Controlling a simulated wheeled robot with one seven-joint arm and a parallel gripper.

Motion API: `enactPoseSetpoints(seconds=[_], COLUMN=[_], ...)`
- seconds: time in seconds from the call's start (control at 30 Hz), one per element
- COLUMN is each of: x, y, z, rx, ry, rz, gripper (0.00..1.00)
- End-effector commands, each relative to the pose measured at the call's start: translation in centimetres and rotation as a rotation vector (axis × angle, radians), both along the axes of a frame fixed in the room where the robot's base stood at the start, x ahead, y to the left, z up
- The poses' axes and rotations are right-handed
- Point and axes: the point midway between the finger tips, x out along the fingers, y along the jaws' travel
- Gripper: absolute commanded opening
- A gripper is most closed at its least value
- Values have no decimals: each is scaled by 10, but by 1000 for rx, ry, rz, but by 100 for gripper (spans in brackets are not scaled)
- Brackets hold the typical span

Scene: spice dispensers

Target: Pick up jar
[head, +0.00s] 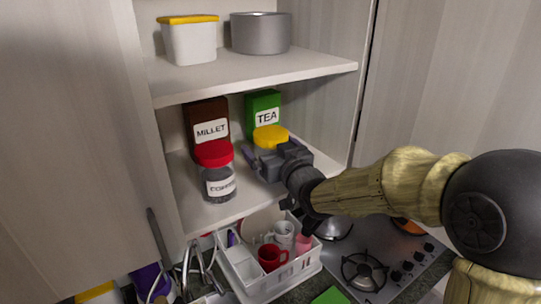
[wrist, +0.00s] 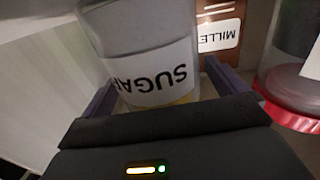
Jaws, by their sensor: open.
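A jar with a yellow lid (head: 270,134) stands on the lower shelf, and its body is mostly hidden behind my gripper in the head view. In the wrist view this clear jar (wrist: 140,35) appears upside down with a white SUGAR label. My gripper (head: 270,156) is open at the jar, with one finger on each side of it in the wrist view (wrist: 160,92). Whether the fingers touch the jar cannot be told. A second jar (head: 216,174), dark with a red lid and a partly readable label, stands to the left; its red lid shows at right in the wrist view (wrist: 290,105).
A brown MILLET box (head: 207,115) and a green TEA box (head: 263,100) stand behind the jars. The upper shelf (head: 250,78) is overhead, holding a white tub (head: 190,44) and a grey pot (head: 261,35). Below are a white dish rack (head: 262,290) and a stove (head: 385,262).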

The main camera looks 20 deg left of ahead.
Motion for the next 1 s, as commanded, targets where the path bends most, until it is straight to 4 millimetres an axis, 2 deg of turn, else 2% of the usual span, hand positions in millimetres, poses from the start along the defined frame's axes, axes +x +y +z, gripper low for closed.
enactPoseSetpoints(seconds=[0.47,0.8,0.83,1.0], x=[0,0,0,0], y=[0,0,0,0], z=[0,0,2,2], rx=[-1,-1,2,2], ry=[-1,-1,-5,-5], rz=[0,0,0,0], gripper=[98,31,28,28])
